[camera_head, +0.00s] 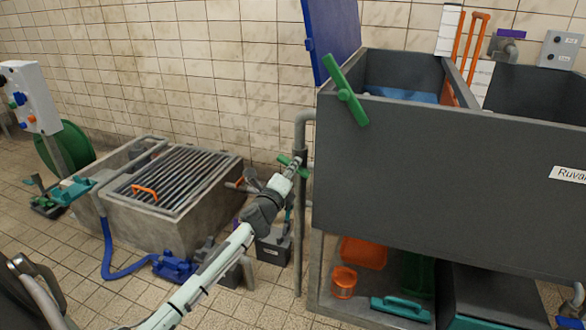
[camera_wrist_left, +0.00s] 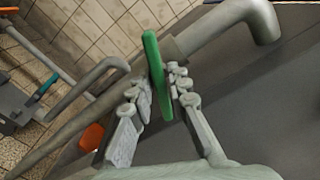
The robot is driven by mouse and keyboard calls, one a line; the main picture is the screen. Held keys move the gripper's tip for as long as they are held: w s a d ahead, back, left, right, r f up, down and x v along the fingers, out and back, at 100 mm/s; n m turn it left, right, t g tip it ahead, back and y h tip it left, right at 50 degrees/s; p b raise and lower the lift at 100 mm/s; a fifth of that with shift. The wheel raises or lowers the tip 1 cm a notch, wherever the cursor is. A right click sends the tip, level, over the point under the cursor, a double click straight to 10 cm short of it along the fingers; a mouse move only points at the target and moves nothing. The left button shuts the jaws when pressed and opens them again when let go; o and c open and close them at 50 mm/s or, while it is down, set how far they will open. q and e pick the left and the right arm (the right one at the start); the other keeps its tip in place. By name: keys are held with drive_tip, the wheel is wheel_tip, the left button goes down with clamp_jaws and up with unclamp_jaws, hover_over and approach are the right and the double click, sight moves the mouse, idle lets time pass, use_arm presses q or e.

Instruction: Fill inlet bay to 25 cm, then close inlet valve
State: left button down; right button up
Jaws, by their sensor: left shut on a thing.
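The grey tank (camera_head: 440,180) stands at the right in the head view, with blue water (camera_head: 402,94) in its left bay. A grey pipe (camera_head: 303,130) runs down its left side and carries a small green valve handle (camera_head: 284,160). My left gripper (camera_head: 296,167) is at that handle. In the left wrist view its fingers (camera_wrist_left: 160,97) are shut on the green handle (camera_wrist_left: 154,65), one on each side. A larger green handle (camera_head: 345,94) sits tilted at the tank's top front edge. A white scale board (camera_head: 449,30) stands behind the bay; its marks are too small to read. My right gripper is not in view.
A concrete basin with a metal grate (camera_head: 175,178) stands left of my arm. A blue hose (camera_head: 108,250) lies on the tiled floor. An orange bucket (camera_head: 344,282) and a teal tool (camera_head: 401,308) are on the shelf below the tank. A blue panel (camera_head: 331,35) rises behind it.

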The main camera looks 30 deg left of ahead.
use_arm(q)
drive_tip(key=shift+n, duration=2.1)
drive_tip(key=shift+n+p, duration=0.35)
drive_tip(key=shift+n, duration=0.15)
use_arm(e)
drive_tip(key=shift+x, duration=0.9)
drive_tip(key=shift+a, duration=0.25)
